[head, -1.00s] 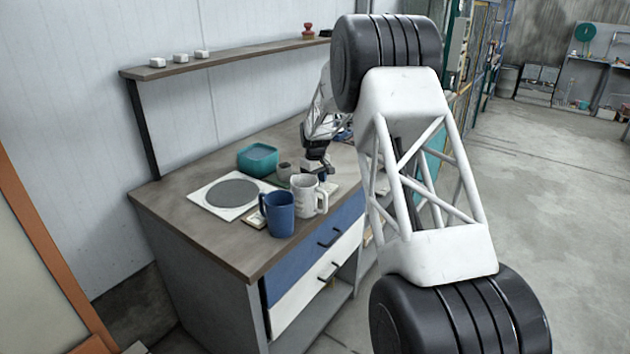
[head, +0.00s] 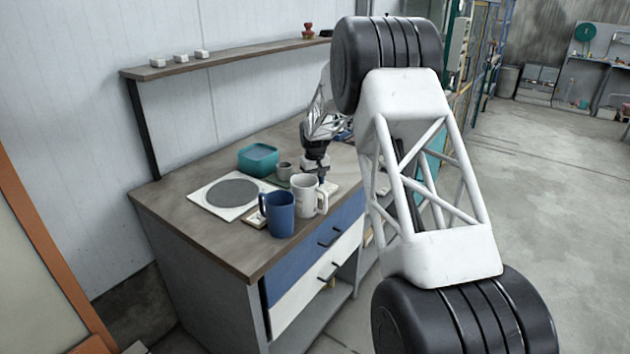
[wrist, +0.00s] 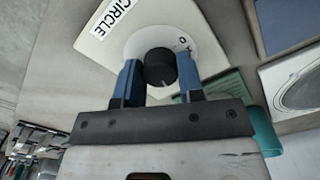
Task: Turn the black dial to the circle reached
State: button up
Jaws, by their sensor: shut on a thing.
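The black dial (wrist: 160,68) shows in the wrist view between the two blue fingers of my gripper (wrist: 159,75), which is shut on it. A light pointer line shows on the dial's face. The dial sits on a white disc on a pale plate (wrist: 140,18) printed with the word CIRCLE and a small ring mark near the dial. Other marks are hidden by the fingers. In the head view my gripper (head: 319,178) points down behind the white mug, and the dial is hidden there.
A white mug (head: 306,198) and a blue mug (head: 278,216) stand close in front of my gripper. The worktop's left front is clear.

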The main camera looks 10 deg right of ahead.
jog(key=shift+m, duration=0.4)
jog(key=o, duration=0.9)
jog(key=shift+r, duration=0.1)
jog(key=shift+r, duration=3.8)
